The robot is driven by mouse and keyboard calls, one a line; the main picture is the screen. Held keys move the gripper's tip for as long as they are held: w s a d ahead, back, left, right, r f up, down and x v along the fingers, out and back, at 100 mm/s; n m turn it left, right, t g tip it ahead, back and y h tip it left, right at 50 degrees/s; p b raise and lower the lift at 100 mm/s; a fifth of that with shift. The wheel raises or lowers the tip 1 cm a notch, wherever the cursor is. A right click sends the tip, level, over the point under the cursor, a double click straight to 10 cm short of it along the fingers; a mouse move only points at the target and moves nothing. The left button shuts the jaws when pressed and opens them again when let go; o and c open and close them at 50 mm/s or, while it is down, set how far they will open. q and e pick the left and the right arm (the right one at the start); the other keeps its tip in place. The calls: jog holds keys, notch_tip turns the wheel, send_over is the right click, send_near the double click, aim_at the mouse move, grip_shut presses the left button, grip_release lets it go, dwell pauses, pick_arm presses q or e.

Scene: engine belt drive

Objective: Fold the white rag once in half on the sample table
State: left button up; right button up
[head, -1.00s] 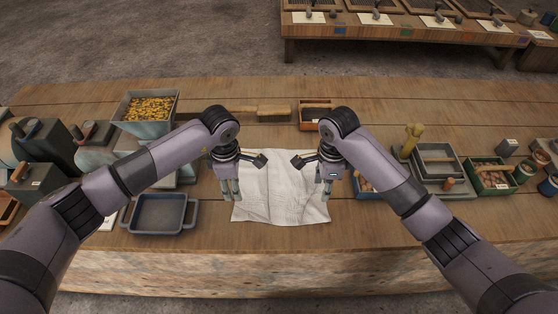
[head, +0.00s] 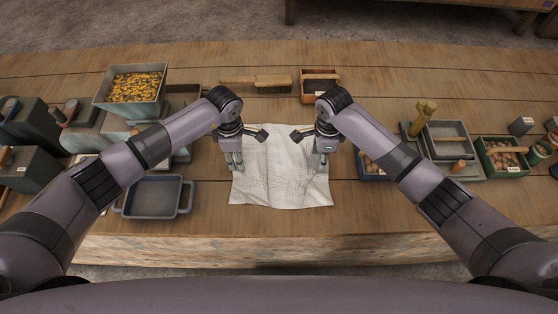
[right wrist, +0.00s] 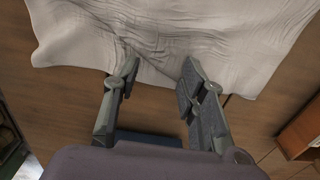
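The white rag (head: 280,180) lies wrinkled and spread out on the wooden sample table (head: 380,225), in the middle of the head view. My left gripper (head: 235,166) is at its left edge, fingers pointing down with a small gap between them. My right gripper (head: 322,166) is at its right edge, fingers also down. In the right wrist view the rag (right wrist: 190,30) covers the top, and its edge reaches the open fingertips of my right gripper (right wrist: 158,72). Cloth shows between those tips, with creases there. Whether the left fingertips touch the cloth is unclear.
A blue-grey tray (head: 152,197) stands left of the rag. A hopper of yellow pieces (head: 137,88) stands behind it. A brush (head: 258,82) and an orange box (head: 320,80) lie beyond. Bins (head: 500,155) stand on the right. The table front is clear.

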pick_arm(q)
jog(key=shift+s+f, duration=0.1)
jog(key=shift+s, duration=0.05)
pick_arm(e)
jog(key=shift+s+f, duration=0.15)
pick_arm(q)
jog(key=shift+f, duration=0.15)
pick_arm(e)
jog(key=shift+f, duration=0.15)
pick_arm(q)
jog(key=shift+f, duration=0.15)
pick_arm(e)
jog(key=shift+f, duration=0.1)
pick_arm(q)
jog(key=shift+f, duration=0.1)
pick_arm(e)
jog(key=shift+f, duration=0.1)
pick_arm(q)
jog(key=shift+f+b, duration=0.1)
jog(key=shift+b, duration=0.2)
grip_shut()
pick_arm(e)
jog(key=shift+s+f, duration=0.1)
jog(key=shift+f, duration=0.1)
grip_shut()
dwell(1.8)
jog(key=shift+r, duration=0.1)
